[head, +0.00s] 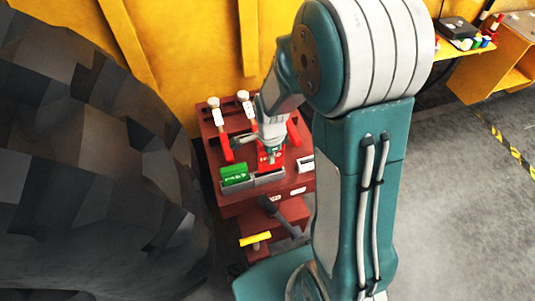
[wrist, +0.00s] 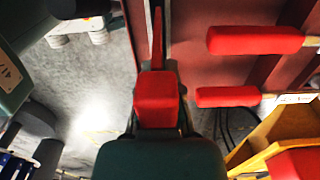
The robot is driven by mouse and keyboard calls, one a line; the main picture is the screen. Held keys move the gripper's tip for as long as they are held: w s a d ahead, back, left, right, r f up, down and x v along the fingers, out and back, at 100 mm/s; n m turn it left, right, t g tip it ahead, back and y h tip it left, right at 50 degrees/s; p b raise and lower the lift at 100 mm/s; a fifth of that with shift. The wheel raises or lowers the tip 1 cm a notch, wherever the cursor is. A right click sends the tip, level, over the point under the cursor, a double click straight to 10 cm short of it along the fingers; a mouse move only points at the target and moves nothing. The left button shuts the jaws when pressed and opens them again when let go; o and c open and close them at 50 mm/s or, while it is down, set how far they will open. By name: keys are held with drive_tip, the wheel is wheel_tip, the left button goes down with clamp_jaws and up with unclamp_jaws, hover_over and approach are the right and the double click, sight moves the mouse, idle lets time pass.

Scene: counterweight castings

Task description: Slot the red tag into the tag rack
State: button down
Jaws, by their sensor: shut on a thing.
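The red tag (head: 270,159), with white marking on its face, is at my gripper (head: 270,150), over the maroon bench. My gripper is shut on the tag. The tag is just behind the grey tag rack (head: 268,179); I cannot tell whether its lower edge is inside a slot. A green tag (head: 234,174) with white marking stands at the left end of the rack. In the wrist view, a red piece (wrist: 157,98) lies in front of the teal gripper body; the fingertips are hard to make out.
Red-handled tools (head: 226,149) stand on the maroon bench (head: 240,208), also right of my gripper. A white block (head: 306,164) sits right of the rack. A big dark faceted mass (head: 90,150) is close on the left, a yellow wall (head: 190,50) behind.

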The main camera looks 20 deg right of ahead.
sight(268, 170)
drive_tip(key=shift+a+f, duration=0.25)
drive_tip(key=shift+a, duration=0.35)
drive_tip(key=shift+d+f, duration=0.4)
drive_tip(key=shift+f, duration=0.15)
drive_tip(key=shift+a+f, duration=0.3)
drive_tip(key=shift+f, duration=0.3)
drive_tip(key=shift+d+f, duration=0.1)
drive_tip(key=shift+d, duration=0.05)
drive_tip(key=shift+f, duration=0.35)
drive_tip(key=shift+f, duration=0.85)
drive_tip(key=c, duration=0.7)
unclamp_jaws()
